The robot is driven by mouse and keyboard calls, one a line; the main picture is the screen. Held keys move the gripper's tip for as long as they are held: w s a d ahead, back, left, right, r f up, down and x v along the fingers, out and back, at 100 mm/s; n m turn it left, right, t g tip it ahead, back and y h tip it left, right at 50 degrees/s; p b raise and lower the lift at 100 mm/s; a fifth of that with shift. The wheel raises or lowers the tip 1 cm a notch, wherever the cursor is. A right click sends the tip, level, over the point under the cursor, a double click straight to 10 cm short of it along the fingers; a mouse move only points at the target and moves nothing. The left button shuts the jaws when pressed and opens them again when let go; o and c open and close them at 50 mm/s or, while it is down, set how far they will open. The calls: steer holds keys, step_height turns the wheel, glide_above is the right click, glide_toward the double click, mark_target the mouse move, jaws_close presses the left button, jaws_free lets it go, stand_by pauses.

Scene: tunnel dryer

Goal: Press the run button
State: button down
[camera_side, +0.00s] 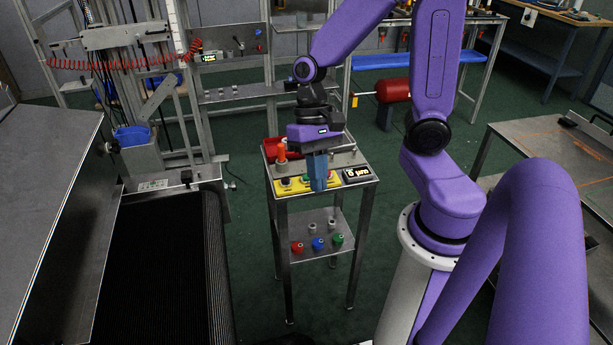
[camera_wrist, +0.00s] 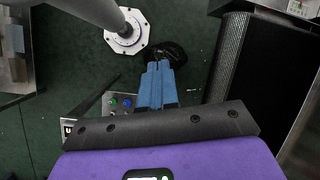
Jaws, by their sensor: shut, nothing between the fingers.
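A yellow button box (camera_side: 294,188) lies on the top of a metal stand (camera_side: 283,195) in the side view. A dark button shows at its left, and a small green patch, perhaps the run button, shows just left of my fingers. My gripper (camera_side: 319,188) points down with its blue fingers together and empty, in front of the box's middle and right part. I cannot tell whether the fingertips touch anything. In the wrist view my gripper (camera_wrist: 159,66) is shut; the button box is hidden there.
A small lit display (camera_side: 357,175) sits right of the box. The lower shelf (camera_side: 318,219) holds red, blue and green knobs. A black conveyor belt (camera_side: 150,265) runs at the left.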

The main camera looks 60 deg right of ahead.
steer(key=w+d+f+m+t+y, duration=0.1)
steer(key=w+d+f+m+y, duration=0.15)
steer(key=w+m, duration=0.5)
steer(key=m+t+y, duration=0.1)
steer(key=m+t, duration=0.7)
steer(key=m, duration=1.5)
glide_above(307, 178)
steer(key=d, duration=0.2)
steer(key=f, duration=0.4)
steer(key=shift+a+f, duration=0.2)
steer(key=shift+f, duration=0.15)
steer(key=shift+n, duration=0.25)
steer(key=shift+f, duration=4.4)
steer(key=shift+f, duration=0.1)
steer(key=shift+f, duration=0.3)
